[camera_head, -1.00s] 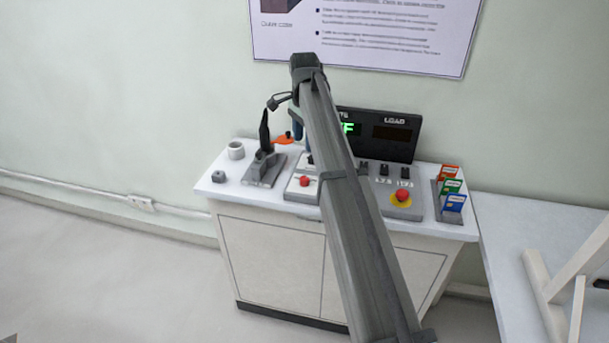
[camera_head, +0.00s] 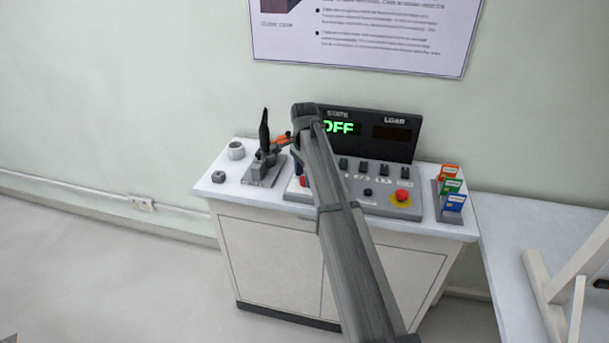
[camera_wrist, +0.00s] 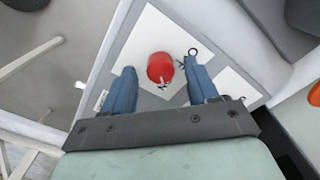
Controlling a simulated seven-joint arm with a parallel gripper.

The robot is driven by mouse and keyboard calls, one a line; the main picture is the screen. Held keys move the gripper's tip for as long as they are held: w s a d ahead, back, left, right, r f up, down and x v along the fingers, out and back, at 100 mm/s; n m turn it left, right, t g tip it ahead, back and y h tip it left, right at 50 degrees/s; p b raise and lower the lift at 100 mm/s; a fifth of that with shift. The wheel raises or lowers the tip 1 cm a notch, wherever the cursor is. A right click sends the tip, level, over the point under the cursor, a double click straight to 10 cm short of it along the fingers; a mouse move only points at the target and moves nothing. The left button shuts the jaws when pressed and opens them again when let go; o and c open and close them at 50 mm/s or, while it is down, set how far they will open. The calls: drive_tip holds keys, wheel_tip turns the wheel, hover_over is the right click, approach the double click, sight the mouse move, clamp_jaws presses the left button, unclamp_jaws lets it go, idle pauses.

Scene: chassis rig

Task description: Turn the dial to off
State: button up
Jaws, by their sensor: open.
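A red round knob or button (camera_wrist: 160,67) sits on a white plate (camera_wrist: 150,35) in the wrist view. It also shows in the head view (camera_head: 305,181), partly behind my arm. My gripper (camera_wrist: 159,66) is open, with its blue fingers to either side of the red piece and nothing held; I cannot tell whether they touch it. A small black knob (camera_head: 368,192) stands on the grey panel. I cannot tell which piece is the dial. The state display (camera_head: 341,128) reads OFF in green.
A lever unit (camera_head: 263,168) stands left of my gripper, with an orange piece (camera_head: 281,139) behind it. A red button on a yellow base (camera_head: 401,197) and a card rack (camera_head: 449,200) are to the right. A white cup (camera_head: 236,150) stands at the left.

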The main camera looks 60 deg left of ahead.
drive_tip(key=shift+f, duration=0.2)
drive_tip(key=c, duration=1)
drive_tip(key=shift+c, duration=0.2)
